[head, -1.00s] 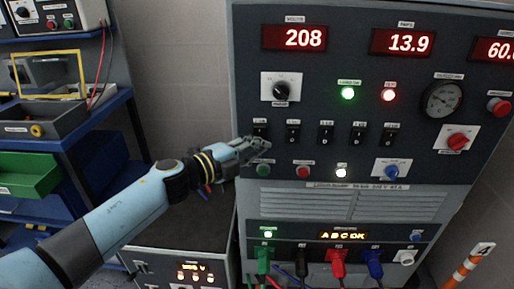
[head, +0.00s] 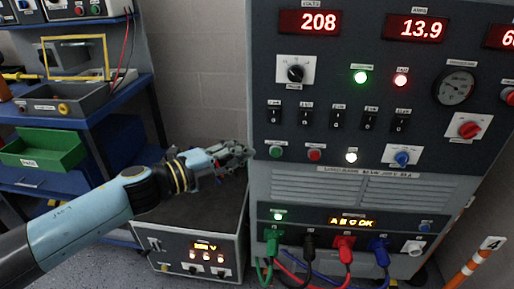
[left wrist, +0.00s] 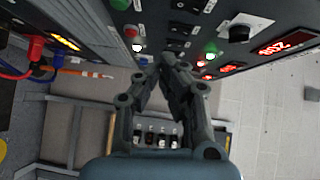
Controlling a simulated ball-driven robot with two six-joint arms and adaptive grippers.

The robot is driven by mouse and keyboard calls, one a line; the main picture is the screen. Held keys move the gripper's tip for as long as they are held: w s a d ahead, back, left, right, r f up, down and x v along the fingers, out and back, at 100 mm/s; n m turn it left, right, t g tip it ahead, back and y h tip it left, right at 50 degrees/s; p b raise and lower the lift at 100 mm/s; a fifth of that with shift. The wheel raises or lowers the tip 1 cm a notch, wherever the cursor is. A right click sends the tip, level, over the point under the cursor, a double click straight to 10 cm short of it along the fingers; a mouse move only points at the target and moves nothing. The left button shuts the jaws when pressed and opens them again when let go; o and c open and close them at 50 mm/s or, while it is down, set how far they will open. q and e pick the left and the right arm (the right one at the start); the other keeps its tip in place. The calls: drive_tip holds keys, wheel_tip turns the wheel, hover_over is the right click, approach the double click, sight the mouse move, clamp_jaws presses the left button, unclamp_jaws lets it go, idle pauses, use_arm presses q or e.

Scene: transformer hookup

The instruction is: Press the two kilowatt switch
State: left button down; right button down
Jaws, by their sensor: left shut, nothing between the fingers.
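A row of several black rocker switches (head: 337,118) sits on the dark panel (head: 440,160) of the tall grey cabinet. Their labels are too small to read surely, so I cannot tell which one is two kilowatt. My left gripper (head: 246,152) is shut and empty at the panel's lower left edge, beside the green button (head: 275,153) and below and left of the leftmost switch (head: 274,115). In the left wrist view, the closed fingers (left wrist: 169,62) point toward the panel, with dark switches (left wrist: 179,29) beyond them. My right gripper is not in view.
Red displays (head: 310,22), lit lamps (head: 361,77) and knobs (head: 296,73) surround the switches. Coloured plugs (head: 344,243) and cables are below. A smaller box with lit readouts (head: 207,257) stands left of the cabinet. A blue shelf with a green bin (head: 42,150) stands farther left.

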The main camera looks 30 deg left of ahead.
use_arm(q)
drive_tip(key=shift+s+a+f, duration=0.15)
drive_tip(key=shift+s+a, duration=0.3)
drive_tip(key=shift+s, duration=0.4)
drive_tip(key=s+a+f+n+g+y, duration=0.15)
drive_tip(key=s+f+n, duration=0.3)
drive_tip(key=f, duration=0.55)
drive_tip(key=s+a+f+n+g+y, duration=0.1)
drive_tip(key=s+f+n+g+y, duration=0.2)
drive_tip(key=s+f, duration=0.5)
drive_tip(key=s+a+f+n+g+y, duration=0.1)
drive_tip(key=s+f+n+y, duration=0.3)
drive_tip(key=f, duration=0.8)
drive_tip(key=s+d+f+n+g, duration=0.1)
drive_tip(key=s+f+n+g, duration=0.3)
drive_tip(key=s, duration=1)
drive_tip(key=s+d+f+n+g+h, duration=0.1)
drive_tip(key=s+f+n+g, duration=0.4)
drive_tip(key=s+f, duration=0.5)
drive_tip(key=s+n, duration=0.1)
drive_tip(key=s, duration=0.3)
drive_tip(key=shift+f+b, duration=0.35)
drive_tip(key=shift+b, duration=0.05)
